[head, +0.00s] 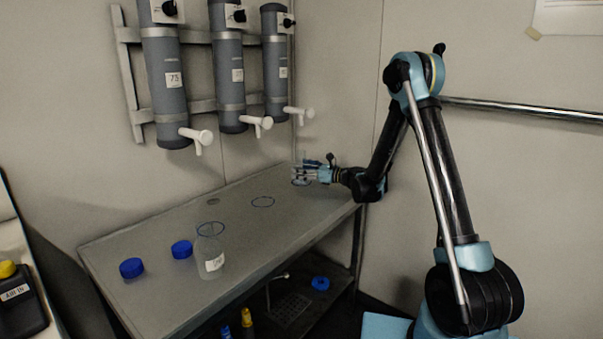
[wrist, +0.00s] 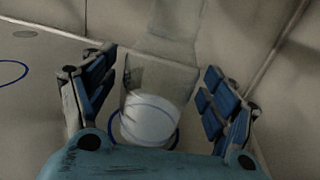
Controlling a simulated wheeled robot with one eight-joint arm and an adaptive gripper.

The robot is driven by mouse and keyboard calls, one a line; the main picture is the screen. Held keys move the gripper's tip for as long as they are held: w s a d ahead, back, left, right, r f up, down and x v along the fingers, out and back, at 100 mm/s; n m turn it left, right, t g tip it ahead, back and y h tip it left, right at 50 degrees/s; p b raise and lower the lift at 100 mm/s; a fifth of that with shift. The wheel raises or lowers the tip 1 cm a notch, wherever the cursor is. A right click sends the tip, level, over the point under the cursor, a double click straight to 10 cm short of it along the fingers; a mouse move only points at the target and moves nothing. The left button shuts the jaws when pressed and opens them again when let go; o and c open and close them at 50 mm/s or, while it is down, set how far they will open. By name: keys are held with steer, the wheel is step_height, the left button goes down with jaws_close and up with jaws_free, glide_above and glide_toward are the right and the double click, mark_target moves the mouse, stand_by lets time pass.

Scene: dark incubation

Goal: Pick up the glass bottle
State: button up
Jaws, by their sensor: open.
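A clear glass bottle (wrist: 160,80) with a pale white patch low on it stands between the two fingers of my gripper (wrist: 158,100) in the wrist view. A blue ring marks the surface around its foot. The fingers are open, with a gap on either side of the bottle. In the head view my gripper (head: 308,173) is at the far right end of the bench, low over the top; the bottle there is hard to make out. A second clear bottle (head: 209,258) with a white label stands upright near the front left of the bench.
Two blue caps (head: 132,268) lie on the bench (head: 165,225) at the left. Empty blue rings mark its top. Grey cylinders (head: 165,80) with white taps hang on the wall above. A lower shelf holds a blue ring-shaped item (head: 320,283). The bench's middle is clear.

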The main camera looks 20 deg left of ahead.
mark_target(305, 153)
steer(key=c, duration=1.5)
steer(key=shift+s+a+r, duration=0.1)
steer(key=shift+s+r, duration=0.15)
steer(key=shift+r, duration=0.25)
step_height(305, 153, up, 6)
steer(key=shift+r, duration=0.1)
steer(key=s+a, duration=0.3)
steer(key=s, duration=0.6)
steer(key=s+a, duration=0.4)
steer(key=s, duration=0.5)
steer(key=shift+a, duration=0.25)
steer(key=shift+d, duration=0.1)
